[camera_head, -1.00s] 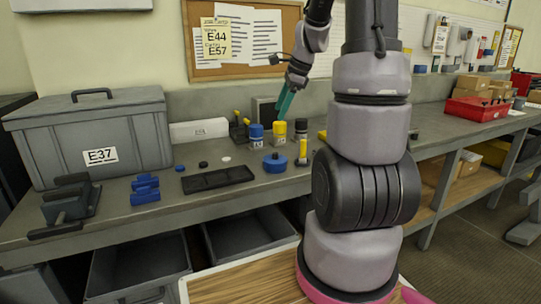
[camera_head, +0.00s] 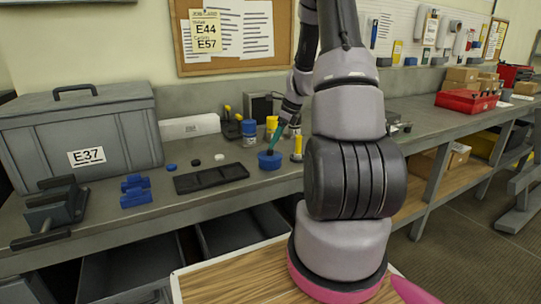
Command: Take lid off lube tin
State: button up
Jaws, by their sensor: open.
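A low round blue tin (camera_head: 270,161), which looks like the lube tin with its lid on, stands on the grey workbench near the right end of the black tray. My gripper (camera_head: 272,150) reaches down from the upper right, its teal fingers just over the top of the tin. It is open. The fingers hide the knob on the lid. I cannot tell whether they touch the lid or stand around its knob.
A blue-capped bottle (camera_head: 249,133), a yellow-capped bottle (camera_head: 271,124) and a small yellow-topped cylinder (camera_head: 297,147) stand close to the tin. A black tray (camera_head: 211,178) lies to its left. A large grey case (camera_head: 82,135) stands further left.

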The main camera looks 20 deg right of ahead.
aim_at(270, 154)
jog(key=x, duration=0.3)
jog(key=shift+a+f, duration=0.2)
jog(key=shift+f, duration=0.1)
grip_shut()
jog(key=shift+r, duration=0.15)
